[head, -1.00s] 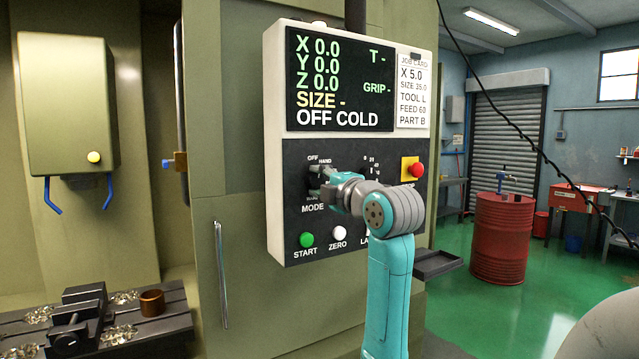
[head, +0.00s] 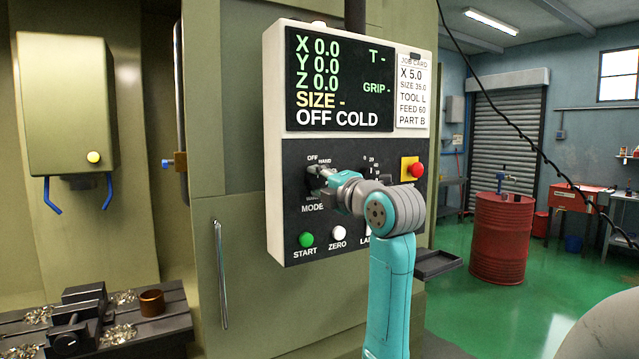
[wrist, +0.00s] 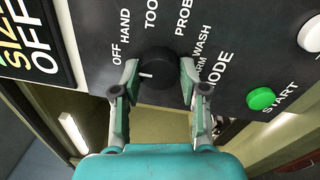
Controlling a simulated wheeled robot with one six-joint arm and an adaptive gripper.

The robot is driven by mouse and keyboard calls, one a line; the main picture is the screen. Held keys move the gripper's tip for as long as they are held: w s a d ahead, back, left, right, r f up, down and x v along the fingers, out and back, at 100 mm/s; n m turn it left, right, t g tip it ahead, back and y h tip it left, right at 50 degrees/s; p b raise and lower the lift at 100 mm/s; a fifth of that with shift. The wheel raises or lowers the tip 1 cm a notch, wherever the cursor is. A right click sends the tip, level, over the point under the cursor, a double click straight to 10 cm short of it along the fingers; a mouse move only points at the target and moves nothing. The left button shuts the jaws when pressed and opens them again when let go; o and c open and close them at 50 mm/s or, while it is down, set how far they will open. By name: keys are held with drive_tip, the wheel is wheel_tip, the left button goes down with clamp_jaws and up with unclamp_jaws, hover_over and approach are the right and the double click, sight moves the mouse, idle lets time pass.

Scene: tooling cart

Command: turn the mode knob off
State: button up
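The mode knob (wrist: 160,70) is round and black on the dark control panel (head: 345,225). In the wrist view its white mark points left, roughly towards the OFF label (wrist: 116,53). HAND, TOOL, PROBE and WARM WASH labels curve around it. My gripper (wrist: 159,78) has one finger on each side of the knob, and both fingertips look to touch its sides. In the head view my gripper (head: 322,183) covers most of the knob. The screen (head: 340,80) reads OFF COLD.
Below the knob are a green START button (head: 306,240) and a white ZERO button (head: 338,233). A red button (head: 416,170) on a yellow plate is at the panel's right. My forearm hides part of the panel. A red drum (head: 502,240) stands further right.

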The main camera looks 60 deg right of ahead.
drive_tip(key=o, duration=0.3)
drive_tip(key=shift+o, duration=0.2)
drive_tip(key=v, duration=1.2)
drive_tip(key=shift+w+a, duration=0.1)
